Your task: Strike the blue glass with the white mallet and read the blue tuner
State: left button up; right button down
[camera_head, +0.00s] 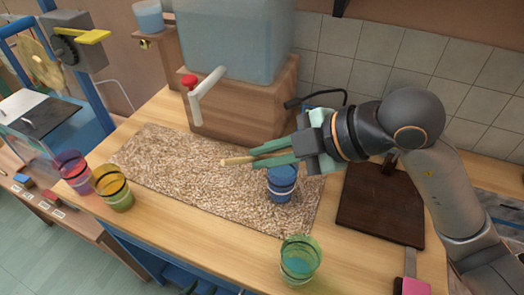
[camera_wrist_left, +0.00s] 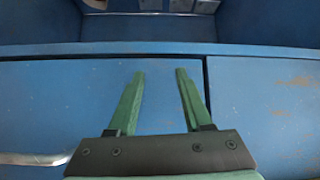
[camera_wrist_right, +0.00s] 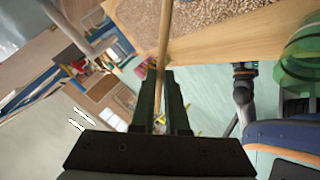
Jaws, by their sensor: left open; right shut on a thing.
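The blue glass (camera_head: 282,187) stands upright on the speckled mat (camera_head: 180,170). My right gripper (camera_head: 252,157) is shut on a thin pale wooden stick, apparently the mallet's handle (camera_head: 235,161). The fingers lie above and just left of the blue glass in the head view, and one overlaps its rim; I cannot tell whether they touch. In the right wrist view the stick (camera_wrist_right: 165,40) runs up out of frame from the fingers (camera_wrist_right: 160,95). No white mallet head can be made out. My left gripper (camera_wrist_left: 160,90) is open and empty before blue panels. I cannot identify the blue tuner.
A pink glass (camera_head: 72,170) and a yellow glass (camera_head: 115,188) stand left; a green glass (camera_head: 300,262) stands in front. Behind are a water tank (camera_head: 225,40) on a wooden box and a white tap (camera_head: 207,90). A dark board (camera_head: 380,208) lies right.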

pick_arm(q)
jog(key=shift+w+d+f+p, duration=0.15)
jog(key=shift+d+p, duration=0.15)
jog(key=shift+p, duration=0.1)
notch_tip(320, 180, up, 6)
jog(key=p, duration=0.5)
jog(key=shift+f, duration=0.1)
pick_arm(e)
notch_tip(320, 180, up, 5)
jog(key=shift+w+d+f, duration=0.1)
pick_arm(q)
jog(key=shift+a+f, duration=0.1)
jog(key=shift+f, duration=0.05)
dwell(0.4)
